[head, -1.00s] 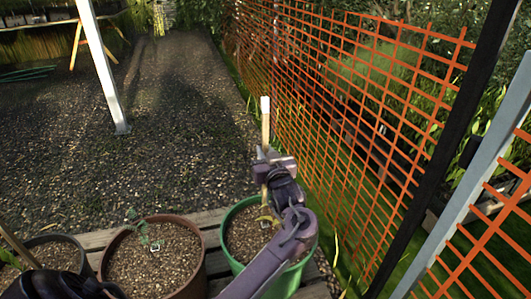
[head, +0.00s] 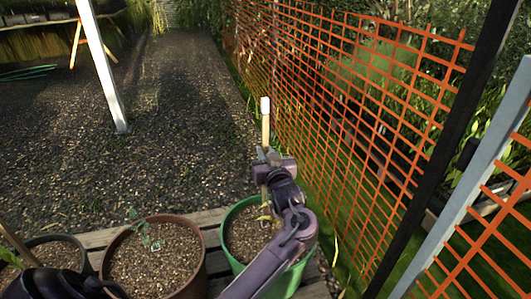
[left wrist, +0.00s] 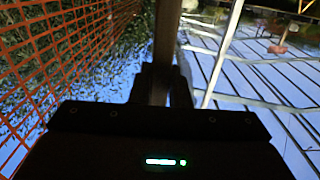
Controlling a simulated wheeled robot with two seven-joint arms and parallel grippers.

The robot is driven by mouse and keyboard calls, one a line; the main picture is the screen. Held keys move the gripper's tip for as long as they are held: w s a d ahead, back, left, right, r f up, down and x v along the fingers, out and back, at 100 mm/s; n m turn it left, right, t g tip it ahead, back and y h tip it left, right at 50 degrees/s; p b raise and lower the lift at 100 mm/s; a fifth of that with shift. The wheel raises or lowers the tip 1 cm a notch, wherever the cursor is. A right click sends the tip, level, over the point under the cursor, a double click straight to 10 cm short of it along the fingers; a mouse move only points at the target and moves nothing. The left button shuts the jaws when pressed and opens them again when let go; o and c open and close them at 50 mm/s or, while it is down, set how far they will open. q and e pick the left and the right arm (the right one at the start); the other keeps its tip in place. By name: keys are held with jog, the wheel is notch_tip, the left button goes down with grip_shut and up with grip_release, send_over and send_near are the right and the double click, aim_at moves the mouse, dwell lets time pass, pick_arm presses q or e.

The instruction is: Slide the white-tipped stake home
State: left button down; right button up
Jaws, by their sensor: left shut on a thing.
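The white-tipped stake (head: 265,128) stands roughly upright over the green pot (head: 228,220) in the head view, its white tip at the top. My left gripper (head: 263,158) is shut on the stake partway down its length. In the left wrist view the stake (left wrist: 166,45) runs between the fingers of my left gripper (left wrist: 165,85). My arm partly covers the pot, and I cannot tell how deep the stake's lower end sits. My right gripper does not show.
A brown pot (head: 201,262) with a small seedling stands left of the green pot, and another pot (head: 78,243) is further left. The pots stand on wooden slats (head: 95,239). Orange mesh fencing (head: 345,85) and a dark post (head: 433,150) rise close on the right.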

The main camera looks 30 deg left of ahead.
pick_arm(q)
jog(key=shift+f, duration=0.1)
jog(key=shift+f+b, duration=0.35)
jog(key=shift+f, duration=0.45)
jog(key=shift+f+b, duration=0.6)
jog(key=shift+f, duration=0.9)
notch_tip(320, 180, down, 3)
jog(key=shift+b, duration=0.9)
jog(key=shift+f, duration=0.15)
